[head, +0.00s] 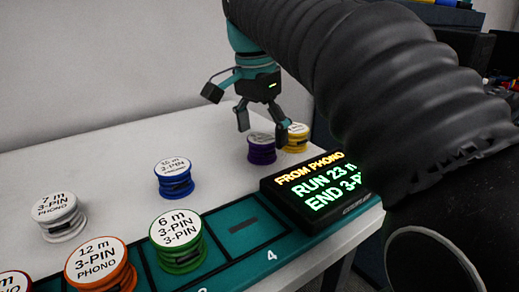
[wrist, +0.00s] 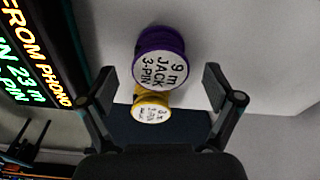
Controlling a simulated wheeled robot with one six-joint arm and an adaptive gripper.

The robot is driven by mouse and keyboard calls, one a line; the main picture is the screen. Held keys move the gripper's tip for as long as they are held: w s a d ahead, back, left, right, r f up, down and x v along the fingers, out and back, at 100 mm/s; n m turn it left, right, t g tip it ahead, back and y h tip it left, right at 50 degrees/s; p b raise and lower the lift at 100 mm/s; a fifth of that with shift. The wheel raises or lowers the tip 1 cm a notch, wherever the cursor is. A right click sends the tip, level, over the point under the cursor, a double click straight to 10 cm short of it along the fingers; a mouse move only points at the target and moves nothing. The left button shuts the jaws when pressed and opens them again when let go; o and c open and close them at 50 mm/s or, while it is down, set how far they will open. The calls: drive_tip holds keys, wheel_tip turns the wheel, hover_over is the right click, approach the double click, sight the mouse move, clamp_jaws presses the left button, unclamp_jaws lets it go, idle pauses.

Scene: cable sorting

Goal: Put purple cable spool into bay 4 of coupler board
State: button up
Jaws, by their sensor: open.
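The purple cable spool (head: 262,149) stands upright on the white table behind the display; its label reads "9 m JACK 3-PIN" in the wrist view (wrist: 159,42). My gripper (head: 262,127) is open and empty above it, hiding part of it in the head view. In the wrist view the spool shows ahead of the gap between my fingertips (wrist: 157,88), apart from them. Bay 4 (head: 244,224) of the teal coupler board (head: 228,271) is empty, at the board's right end beside the display.
A yellow spool (head: 297,138) stands close to the purple one, also in the wrist view (wrist: 151,107). A lit display (head: 315,190) sits at the board's right end. A green spool (head: 178,241) and an orange spool (head: 101,265) sit left of bay 4. Blue (head: 174,180) and white (head: 60,218) spools stand behind.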

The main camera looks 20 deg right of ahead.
drive_tip(key=shift+d+f, duration=0.1)
drive_tip(key=shift+f, duration=1.25)
drive_tip(key=c, duration=1.4)
drive_tip(key=shift+w+r, duration=0.1)
drive_tip(key=shift+r, duration=0.55)
drive_tip(key=shift+c, duration=0.2)
wheel_tip(320, 180, up, 3)
drive_tip(key=shift+f+p, duration=0.2)
drive_tip(key=shift+p, duration=0.1)
drive_tip(key=s+d+r, duration=0.6)
drive_tip(key=d+r, duration=0.1)
drive_tip(key=d, duration=0.3)
drive_tip(key=shift+p, duration=0.35)
